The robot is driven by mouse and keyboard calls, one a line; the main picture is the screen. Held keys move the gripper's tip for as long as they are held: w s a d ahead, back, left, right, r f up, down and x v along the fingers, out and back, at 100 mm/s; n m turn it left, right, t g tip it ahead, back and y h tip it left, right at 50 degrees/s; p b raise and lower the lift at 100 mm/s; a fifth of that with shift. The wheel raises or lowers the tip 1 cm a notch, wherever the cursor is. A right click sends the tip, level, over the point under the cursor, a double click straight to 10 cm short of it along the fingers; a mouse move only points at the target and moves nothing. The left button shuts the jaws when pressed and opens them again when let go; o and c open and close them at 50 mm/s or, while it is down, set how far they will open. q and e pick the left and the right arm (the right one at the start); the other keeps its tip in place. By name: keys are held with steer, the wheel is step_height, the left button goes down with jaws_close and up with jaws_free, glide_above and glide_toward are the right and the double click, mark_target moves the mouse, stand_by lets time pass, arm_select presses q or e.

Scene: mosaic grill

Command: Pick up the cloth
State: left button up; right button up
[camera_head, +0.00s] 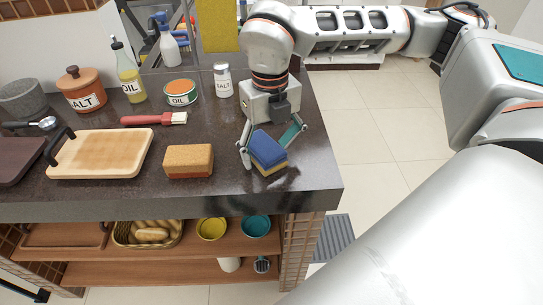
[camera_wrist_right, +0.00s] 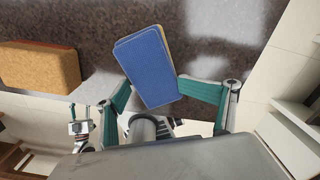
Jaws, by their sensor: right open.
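A folded cloth (camera_head: 268,149), blue on top with a yellow layer beneath, lies near the front right edge of the dark counter. It also shows in the right wrist view (camera_wrist_right: 148,65). My right gripper (camera_head: 272,146) is open over it, with one finger on either side. In the right wrist view, the fingers of my right gripper (camera_wrist_right: 155,90) flank the near part of the cloth. I cannot tell whether they touch it.
An orange-brown sponge-like block (camera_head: 188,161) lies left of the cloth. The counter (camera_head: 318,180) ends just right of the cloth.

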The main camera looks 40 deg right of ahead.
mark_target(269, 148)
steer(key=shift+w+f, duration=0.1)
steer(key=shift+f, duration=0.2)
arm_select(q)
steer(key=shift+w+a+r, duration=0.1)
steer(key=shift+w+a, duration=0.05)
steer(key=shift+w, duration=0.05)
arm_select(e)
steer(key=shift+a+r, duration=0.1)
jaws_close()
arm_select(q)
steer(key=shift+s+f, duration=0.1)
steer(key=shift+f, duration=0.1)
arm_select(e)
steer(key=shift+r, duration=0.15)
arm_select(q)
steer(key=shift+s+d+r+p, duration=0.3)
steer(key=shift+r+p, duration=0.25)
steer(key=shift+p, duration=0.65)
arm_select(e)
step_height(269, 148, up, 20)
